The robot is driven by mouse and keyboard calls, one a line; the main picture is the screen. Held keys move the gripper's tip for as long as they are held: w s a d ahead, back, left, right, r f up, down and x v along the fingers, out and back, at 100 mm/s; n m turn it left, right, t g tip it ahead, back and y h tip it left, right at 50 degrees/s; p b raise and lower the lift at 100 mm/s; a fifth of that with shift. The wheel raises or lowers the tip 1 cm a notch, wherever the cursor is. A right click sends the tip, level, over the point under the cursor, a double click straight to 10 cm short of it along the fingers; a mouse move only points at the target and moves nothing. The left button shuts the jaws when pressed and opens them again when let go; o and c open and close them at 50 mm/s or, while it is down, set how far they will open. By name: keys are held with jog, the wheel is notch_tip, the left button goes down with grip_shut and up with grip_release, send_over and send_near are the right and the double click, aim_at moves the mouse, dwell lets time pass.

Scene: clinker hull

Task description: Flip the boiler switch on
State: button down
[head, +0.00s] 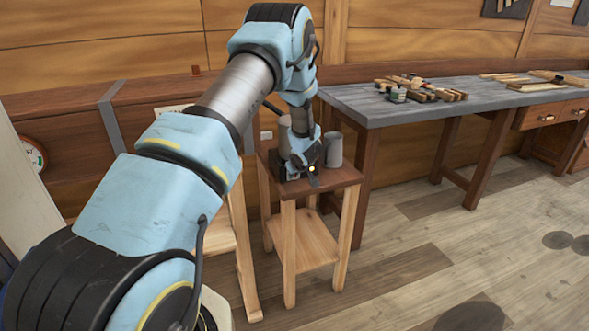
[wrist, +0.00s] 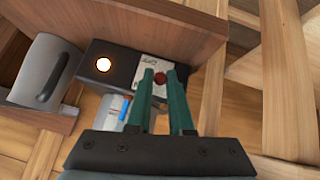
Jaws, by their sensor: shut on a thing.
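The boiler switch is a dark box (wrist: 125,66) with a glowing round lamp (wrist: 103,64), a pale marked label (wrist: 150,68) and a dark red knob (wrist: 160,78). In the wrist view, the two green fingers of my gripper (wrist: 165,72) stand on either side of the knob and are shut on it. In the head view my gripper (head: 308,172) is low over a small wooden stand (head: 338,178), at the dark box (head: 288,172). The lamp glows there too. The arm and gripper hide much of the box, and the lever's exact position is unclear.
A grey canister (head: 334,150) stands behind my gripper on the stand, with another grey thing (head: 285,132) to its left. A grey workbench (head: 375,110) with several tools and a small jar is at the right.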

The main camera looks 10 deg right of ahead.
dwell(0.4)
jog(key=c, duration=0.9)
grip_release()
jog(key=shift+c, duration=0.2)
jog(key=b+v, duration=0.1)
jog(key=v, duration=1)
jog(key=shift+w, duration=0.15)
jog(key=s+a+r+m+g+h, duration=0.1)
jog(key=s+a+r, duration=0.3)
jog(key=a, duration=0.2)
jog(key=s+a+r+m+g+h, duration=0.1)
jog(key=s+a+r+g, duration=0.15)
jog(key=a+r, duration=0.2)
jog(key=s+a+r+m+g+y, duration=0.1)
jog(key=s+a+r+m+g, duration=0.1)
jog(key=s+a, duration=1.4)
jog(key=s+g, duration=0.1)
jog(key=s, duration=0.2)
jog(key=shift+s+r+y, duration=0.15)
jog(key=shift+r+y, duration=0.05)
jog(key=shift+y, duration=0.2)
